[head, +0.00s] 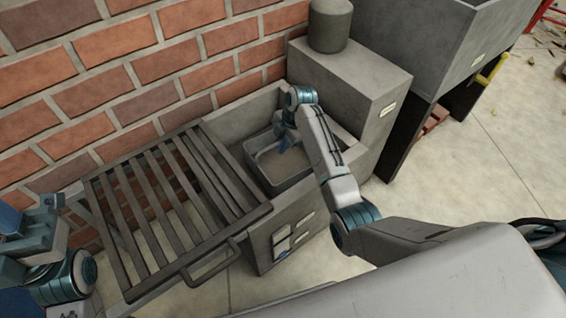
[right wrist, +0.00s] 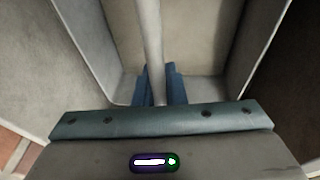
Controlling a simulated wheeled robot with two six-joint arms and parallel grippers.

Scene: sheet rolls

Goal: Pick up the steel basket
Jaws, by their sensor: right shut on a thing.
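The steel basket (head: 292,177) is a grey open-topped bin. In the head view it sits inside the grey concrete-like box, to the right of the slatted grate. My right gripper (head: 283,143) reaches down over the basket. In the right wrist view its blue fingers (right wrist: 160,86) are shut on a pale bar (right wrist: 149,35), seemingly the basket's handle, with the basket's inside walls (right wrist: 200,35) around it. My left gripper (head: 12,217) is at the left edge of the head view, away from the basket; its fingers are partly cut off.
The slatted grate (head: 165,205) with a front handle (head: 212,268) covers the left of the grey box (head: 270,253). A taller grey block (head: 365,85) with a cylinder (head: 330,25) stands right behind. A brick wall (head: 120,80) closes the back.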

